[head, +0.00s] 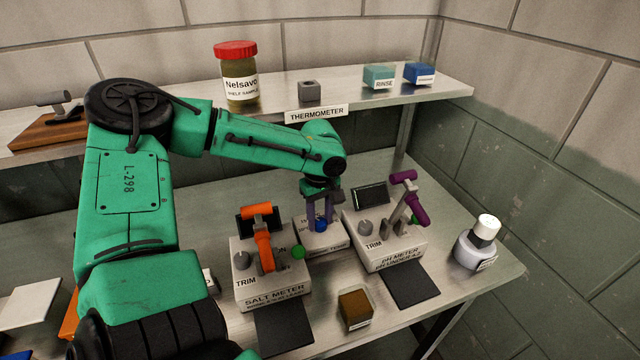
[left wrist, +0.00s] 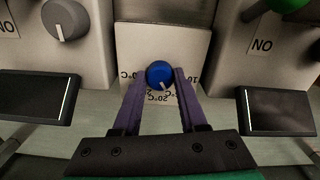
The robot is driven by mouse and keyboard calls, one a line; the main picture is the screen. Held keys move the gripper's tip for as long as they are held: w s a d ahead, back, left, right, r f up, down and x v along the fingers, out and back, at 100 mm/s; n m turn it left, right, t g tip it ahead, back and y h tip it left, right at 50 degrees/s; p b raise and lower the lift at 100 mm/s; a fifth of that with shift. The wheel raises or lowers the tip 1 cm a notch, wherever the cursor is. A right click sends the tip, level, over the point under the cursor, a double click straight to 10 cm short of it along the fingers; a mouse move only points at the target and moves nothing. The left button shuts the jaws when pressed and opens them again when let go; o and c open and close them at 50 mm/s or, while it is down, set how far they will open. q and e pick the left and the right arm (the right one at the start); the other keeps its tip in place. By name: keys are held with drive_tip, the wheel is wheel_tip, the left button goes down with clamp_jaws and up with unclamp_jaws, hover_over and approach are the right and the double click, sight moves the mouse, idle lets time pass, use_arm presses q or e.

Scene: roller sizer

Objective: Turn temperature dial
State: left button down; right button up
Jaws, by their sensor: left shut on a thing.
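The temperature dial is a blue knob (head: 321,225) with a white pointer mark, on a small pale box (head: 322,243) between two meters. It also shows in the left wrist view (left wrist: 159,74), with partly hidden degree labels around it. My left gripper (head: 320,212) reaches down over the box. Its purple fingers (left wrist: 160,80) stand on either side of the blue dial and are shut on it. My right gripper does not show.
The salt meter (head: 270,292) with an orange probe stands to the left, close by. The pH meter (head: 395,255) with a purple probe stands to the right. A brown cube (head: 354,309) sits in front. A white-capped bottle (head: 476,245) stands at the right. The shelf (head: 440,86) runs behind.

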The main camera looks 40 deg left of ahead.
use_arm(q)
drive_tip(key=shift+s+f+n, duration=0.15)
drive_tip(key=shift+n, duration=0.45)
drive_tip(key=shift+c, duration=2.2)
unclamp_jaws()
